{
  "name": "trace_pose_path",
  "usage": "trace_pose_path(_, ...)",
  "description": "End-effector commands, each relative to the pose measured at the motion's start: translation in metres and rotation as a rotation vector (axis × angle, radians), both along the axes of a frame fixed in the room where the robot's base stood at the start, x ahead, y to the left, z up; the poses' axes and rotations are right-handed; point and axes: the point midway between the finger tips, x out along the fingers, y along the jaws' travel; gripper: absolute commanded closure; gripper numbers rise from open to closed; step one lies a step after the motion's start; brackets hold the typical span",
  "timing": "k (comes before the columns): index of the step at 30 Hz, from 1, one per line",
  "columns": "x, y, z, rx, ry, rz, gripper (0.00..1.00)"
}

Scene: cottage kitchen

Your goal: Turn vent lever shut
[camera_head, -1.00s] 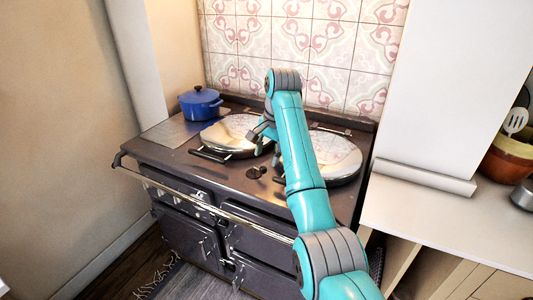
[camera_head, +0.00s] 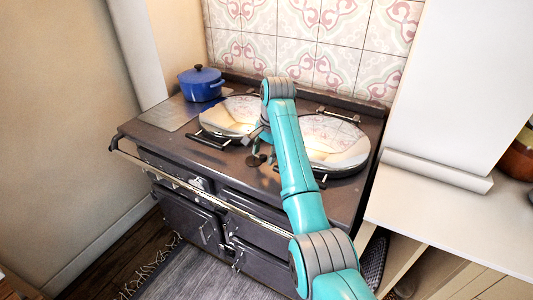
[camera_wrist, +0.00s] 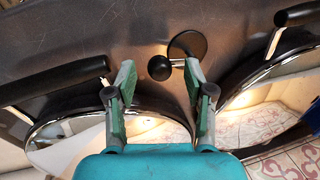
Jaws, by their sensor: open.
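The vent lever (camera_wrist: 187,46) is a dark round disc with a short arm ending in a ball knob, on the stove top between two round lids. In the head view it is a small dark shape (camera_head: 254,161) just below my gripper (camera_head: 258,139), partly hidden by my arm. In the wrist view my gripper (camera_wrist: 159,82) is open, with one finger on each side of the picture's middle. The ball knob shows between the fingertips and just beyond them; the disc is beyond the right fingertip. I see no clear contact.
The dark range stove (camera_head: 150,133) has a left lid (camera_head: 226,115) and a right lid (camera_head: 333,142), both with dark handles close to the gripper. A blue pot (camera_head: 201,85) stands at the back left. A front rail (camera_head: 190,191) and a pale counter (camera_head: 440,220) flank my arm.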

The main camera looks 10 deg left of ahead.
Motion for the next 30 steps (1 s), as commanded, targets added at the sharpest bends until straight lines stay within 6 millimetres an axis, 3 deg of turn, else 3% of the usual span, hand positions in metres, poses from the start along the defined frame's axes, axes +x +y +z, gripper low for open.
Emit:
trace_pose_path(4, -0.0026, 0.0033, -0.0095, 0.0, 0.001, 0.001, 0.47)
trace_pose_path(13, -0.0029, 0.0041, -0.0111, 0.0, 0.001, 0.001, 0.47)
trace_pose_path(20, -0.003, 0.0039, -0.0114, 0.0, 0.001, 0.0, 1.0)
trace_pose_path(30, -0.0045, 0.0046, -0.0128, -0.002, 0.003, -0.026, 1.0)
